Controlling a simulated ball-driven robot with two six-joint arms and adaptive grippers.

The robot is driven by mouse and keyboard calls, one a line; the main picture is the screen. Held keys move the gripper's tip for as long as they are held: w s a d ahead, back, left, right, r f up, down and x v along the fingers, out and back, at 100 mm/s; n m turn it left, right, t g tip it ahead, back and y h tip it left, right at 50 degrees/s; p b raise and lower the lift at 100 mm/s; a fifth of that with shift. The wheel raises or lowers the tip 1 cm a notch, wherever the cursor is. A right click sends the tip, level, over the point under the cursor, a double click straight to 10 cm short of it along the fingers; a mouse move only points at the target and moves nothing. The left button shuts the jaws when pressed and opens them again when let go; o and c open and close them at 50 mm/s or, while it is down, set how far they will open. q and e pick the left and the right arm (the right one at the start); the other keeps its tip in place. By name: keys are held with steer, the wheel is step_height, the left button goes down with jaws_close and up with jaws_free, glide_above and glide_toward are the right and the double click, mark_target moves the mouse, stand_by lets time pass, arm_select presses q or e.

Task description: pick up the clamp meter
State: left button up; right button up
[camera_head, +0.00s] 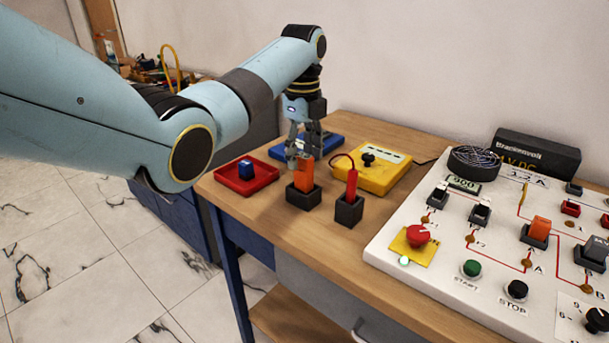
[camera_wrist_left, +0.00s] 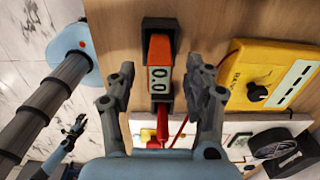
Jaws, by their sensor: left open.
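The clamp meter (camera_head: 304,174) is orange and stands upright in a black holder (camera_head: 303,197) on the wooden table. In the left wrist view the clamp meter (camera_wrist_left: 159,52) shows a display reading 0.0, with the holder (camera_wrist_left: 160,23) around it. My left gripper (camera_head: 304,152) is open and points down, just above and behind the clamp meter in the head view. In the left wrist view its fingers (camera_wrist_left: 160,75) are apart, one on each side of the meter, with nothing held. My right gripper (camera_wrist_left: 76,126) shows small at lower left; its jaws are too small to judge.
A red probe (camera_head: 351,185) stands in another black holder (camera_head: 348,210) close to the right. A yellow meter (camera_head: 373,178) with a red lead lies behind. A red tray (camera_head: 262,183) holds a blue block. A white panel (camera_head: 440,300) fills the right side.

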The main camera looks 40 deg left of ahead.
mark_target(304, 174)
arm_select(q)
step_height(304, 174, down, 5)
steer(key=shift+d+r, duration=0.1)
steer(key=shift+f, duration=0.25)
arm_select(e)
steer(key=shift+w+r, duration=0.1)
steer(key=shift+w, duration=1)
arm_select(q)
steer(key=shift+c, duration=0.4)
arm_select(e)
steer(key=shift+s, duration=0.1)
arm_select(q)
steer(key=shift+c, duration=1.3)
jaws_close()
arm_select(e)
steer(key=shift+s, duration=0.2)
